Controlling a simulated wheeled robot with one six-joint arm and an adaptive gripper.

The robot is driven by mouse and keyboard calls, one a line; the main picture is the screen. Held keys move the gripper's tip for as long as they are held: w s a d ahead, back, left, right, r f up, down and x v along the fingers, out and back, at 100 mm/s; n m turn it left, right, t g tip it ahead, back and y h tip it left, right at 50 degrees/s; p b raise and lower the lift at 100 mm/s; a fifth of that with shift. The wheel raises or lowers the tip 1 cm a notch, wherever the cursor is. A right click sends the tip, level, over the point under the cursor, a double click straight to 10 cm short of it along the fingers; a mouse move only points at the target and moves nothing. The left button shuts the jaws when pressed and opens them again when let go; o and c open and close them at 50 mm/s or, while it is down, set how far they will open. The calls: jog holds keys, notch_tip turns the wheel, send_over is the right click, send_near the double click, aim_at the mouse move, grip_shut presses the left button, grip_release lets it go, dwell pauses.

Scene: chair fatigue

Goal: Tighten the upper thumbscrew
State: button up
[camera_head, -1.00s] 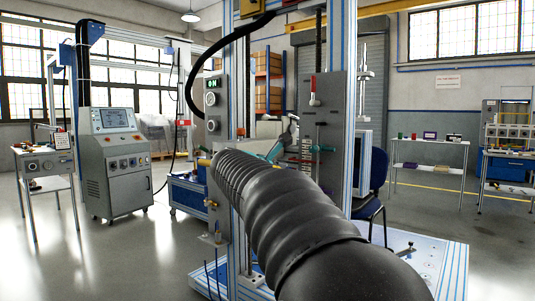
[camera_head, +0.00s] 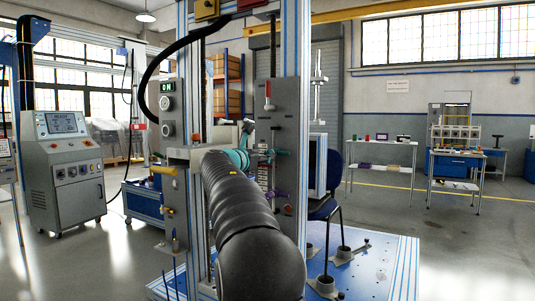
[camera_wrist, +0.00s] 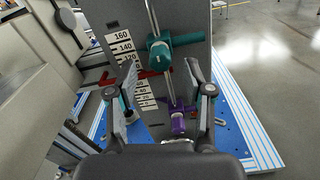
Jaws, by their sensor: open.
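In the wrist view a teal thumbscrew (camera_wrist: 172,42), the upper of two coloured fittings, sits on a metal rod with its handle pointing right. A purple fitting (camera_wrist: 178,122) is lower on the same rod. In the head view the teal thumbscrew (camera_head: 278,152) is small beside the grey plate, above the purple fitting (camera_head: 274,195). My gripper (camera_wrist: 162,82) is open and empty, its fingers spread left and right, below the teal thumbscrew in the picture. I see no contact with it. My arm hides part of the rig in the head view.
A numbered scale plate (camera_wrist: 122,45) stands behind the rod, with a red bar (camera_wrist: 120,78) across it. The rig's blue-striped post (camera_head: 294,110) is close to my arm. A blue base plate (camera_head: 375,270) spreads below. Open floor lies to the right.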

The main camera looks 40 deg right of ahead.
jog(key=shift+x, duration=1.8)
grip_shut()
